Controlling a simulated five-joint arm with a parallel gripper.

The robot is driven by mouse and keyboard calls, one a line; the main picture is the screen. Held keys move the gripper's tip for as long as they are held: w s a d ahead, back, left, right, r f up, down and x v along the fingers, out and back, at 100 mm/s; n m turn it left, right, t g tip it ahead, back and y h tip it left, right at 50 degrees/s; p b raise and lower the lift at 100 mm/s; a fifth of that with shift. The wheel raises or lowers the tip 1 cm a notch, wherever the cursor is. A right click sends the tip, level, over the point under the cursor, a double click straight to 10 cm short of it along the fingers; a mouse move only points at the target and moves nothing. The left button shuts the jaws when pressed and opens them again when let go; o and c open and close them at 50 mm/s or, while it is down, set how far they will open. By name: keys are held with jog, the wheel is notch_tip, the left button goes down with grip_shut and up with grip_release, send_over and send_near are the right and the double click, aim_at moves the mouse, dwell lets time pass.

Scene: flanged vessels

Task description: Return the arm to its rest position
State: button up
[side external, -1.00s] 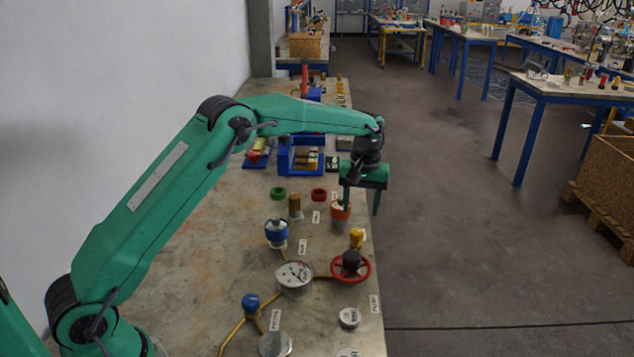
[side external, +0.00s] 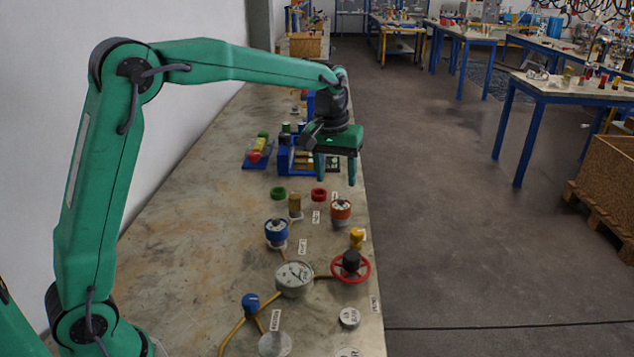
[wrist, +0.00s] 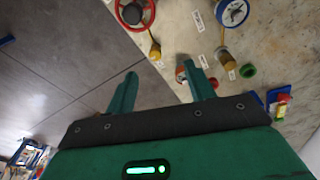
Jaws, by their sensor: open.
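My gripper (side external: 336,172) is open and empty. In the side external view it hangs above the right part of the workbench (side external: 190,250), above and beyond the orange-collared vessel (side external: 341,212). In the wrist view my gripper (wrist: 158,92) shows two spread green fingers with nothing between them but floor and bench edge. The orange-collared vessel is partly hidden behind a finger there (wrist: 181,74). My arm is bent at the elbow, with the forearm reaching out over the bench.
A blue-collared vessel (side external: 276,234), a gauge (side external: 294,278), a red handwheel (side external: 362,268) and yellow pipes stand on the bench. Green (side external: 278,193) and red (side external: 318,195) rings lie farther back. A white wall is at left; open floor is at right.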

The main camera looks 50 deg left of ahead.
jog(key=s+r+m+t, duration=0.1)
jog(key=s+r, duration=0.2)
jog(key=s, duration=0.5)
jog(key=s+r+m+t, duration=0.1)
jog(key=s+r+m, duration=0.15)
jog(key=s, duration=0.45)
jog(key=s+f+m+t, duration=0.1)
jog(key=s+f+t, duration=0.1)
jog(key=s, duration=1.1)
jog(key=shift+s+a+f+m, duration=0.2)
jog(key=shift+a+f+m, duration=0.15)
jog(key=shift+f, duration=0.3)
